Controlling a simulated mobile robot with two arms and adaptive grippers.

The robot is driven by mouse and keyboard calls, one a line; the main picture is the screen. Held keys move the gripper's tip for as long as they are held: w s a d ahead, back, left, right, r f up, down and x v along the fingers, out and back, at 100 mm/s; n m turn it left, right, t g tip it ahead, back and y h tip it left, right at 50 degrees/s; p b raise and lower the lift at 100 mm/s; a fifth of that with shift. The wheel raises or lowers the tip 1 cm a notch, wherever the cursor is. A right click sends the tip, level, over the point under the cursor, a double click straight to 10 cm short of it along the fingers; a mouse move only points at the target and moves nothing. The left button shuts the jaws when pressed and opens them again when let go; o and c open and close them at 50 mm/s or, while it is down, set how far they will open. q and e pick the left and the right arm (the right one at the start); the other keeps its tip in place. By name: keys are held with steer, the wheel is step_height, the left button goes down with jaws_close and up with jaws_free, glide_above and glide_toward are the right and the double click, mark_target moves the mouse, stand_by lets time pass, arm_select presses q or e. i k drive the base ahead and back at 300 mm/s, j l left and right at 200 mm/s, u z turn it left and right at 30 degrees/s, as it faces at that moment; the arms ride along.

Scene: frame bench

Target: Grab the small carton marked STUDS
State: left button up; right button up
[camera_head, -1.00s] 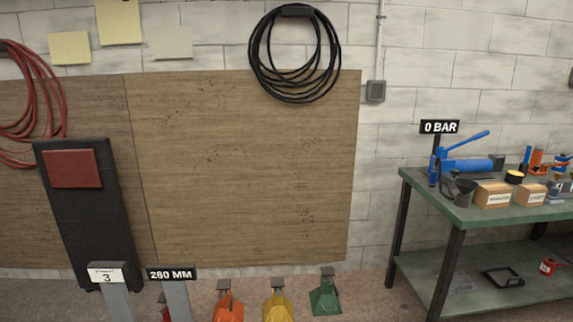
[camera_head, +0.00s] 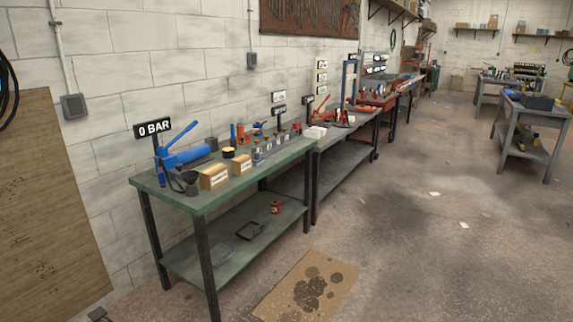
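Two small brown cartons with white labels stand on the green workbench in the head view. The larger carton (camera_head: 214,176) is near the bench's front edge, and the smaller carton (camera_head: 242,164) is just right of it. Their label print is too small to read, so I cannot tell which is marked STUDS. Neither of my grippers is in view.
The green bench (camera_head: 218,197) has a blue hand pump (camera_head: 182,153) at its left end and a 0 BAR sign (camera_head: 154,129) behind. A stained cardboard sheet (camera_head: 281,287) lies on the floor in front. Open floor (camera_head: 420,260) spreads to the right.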

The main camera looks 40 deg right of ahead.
mark_target(241, 165)
steer(key=z, duration=0.85)
steer(key=i+l+u, duration=0.15)
steer(key=u, duration=0.2)
steer(key=i+l+u, duration=0.15)
steer(key=u, duration=0.2)
steer(key=i+l+u, duration=0.15)
steer(key=u, duration=0.2)
steer(key=l, duration=0.1)
